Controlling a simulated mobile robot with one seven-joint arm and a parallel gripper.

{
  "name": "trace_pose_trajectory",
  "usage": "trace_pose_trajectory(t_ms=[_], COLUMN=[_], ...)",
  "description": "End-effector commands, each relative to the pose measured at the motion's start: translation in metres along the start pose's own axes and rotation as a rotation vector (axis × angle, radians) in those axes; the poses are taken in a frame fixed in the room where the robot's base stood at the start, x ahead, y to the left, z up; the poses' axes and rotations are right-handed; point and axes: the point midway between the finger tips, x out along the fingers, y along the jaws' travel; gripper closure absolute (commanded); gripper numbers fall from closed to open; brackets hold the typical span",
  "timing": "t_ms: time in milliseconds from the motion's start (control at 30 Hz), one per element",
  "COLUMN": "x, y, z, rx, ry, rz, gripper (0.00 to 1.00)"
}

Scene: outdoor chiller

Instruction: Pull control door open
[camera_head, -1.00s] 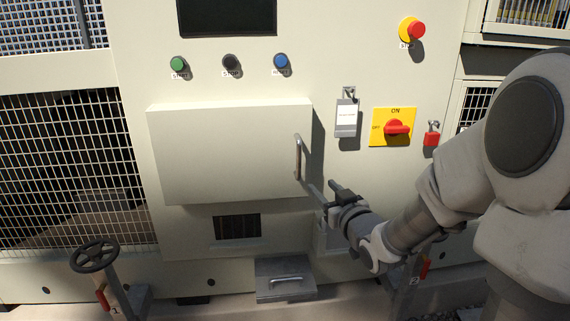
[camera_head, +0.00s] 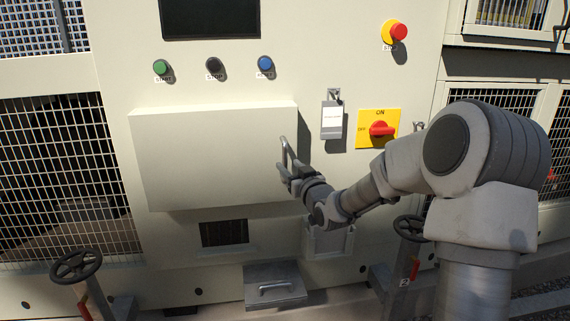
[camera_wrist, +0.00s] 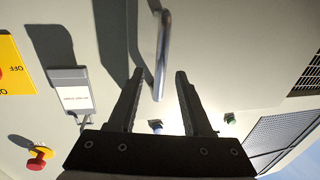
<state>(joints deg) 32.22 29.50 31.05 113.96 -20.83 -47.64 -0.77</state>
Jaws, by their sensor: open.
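The control door (camera_head: 212,155) is a raised cream panel in the middle of the cabinet and looks closed. Its metal bar handle (camera_head: 285,151) stands upright at the door's right edge. My gripper (camera_head: 287,167) is at the lower part of this handle. In the wrist view the handle (camera_wrist: 164,40) runs between the two dark fingers of my open gripper (camera_wrist: 159,74), with a visible gap on each side. Whether a finger touches the handle cannot be told. The gripper partly hides the handle's lower end in the head view.
A yellow switch plate with a red knob (camera_head: 381,129) and a hanging grey tag (camera_head: 332,120) are right of the door. Start, stop and blue buttons (camera_head: 265,63) sit above. A drawer-like box (camera_head: 275,290) and handwheels (camera_head: 76,264) stand below.

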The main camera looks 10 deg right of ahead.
Motion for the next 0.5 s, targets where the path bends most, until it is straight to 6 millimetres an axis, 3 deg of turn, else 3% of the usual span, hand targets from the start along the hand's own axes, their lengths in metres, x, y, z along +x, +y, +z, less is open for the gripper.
trace_pose_trajectory(t_ms=[200, 500], x=[0.029, 0.041], y=[-0.001, -0.001], z=[0.001, 0.0], rx=[0.001, 0.001], ry=[0.001, 0.0], rz=[-0.002, -0.001], gripper=[0.5, 0.5])
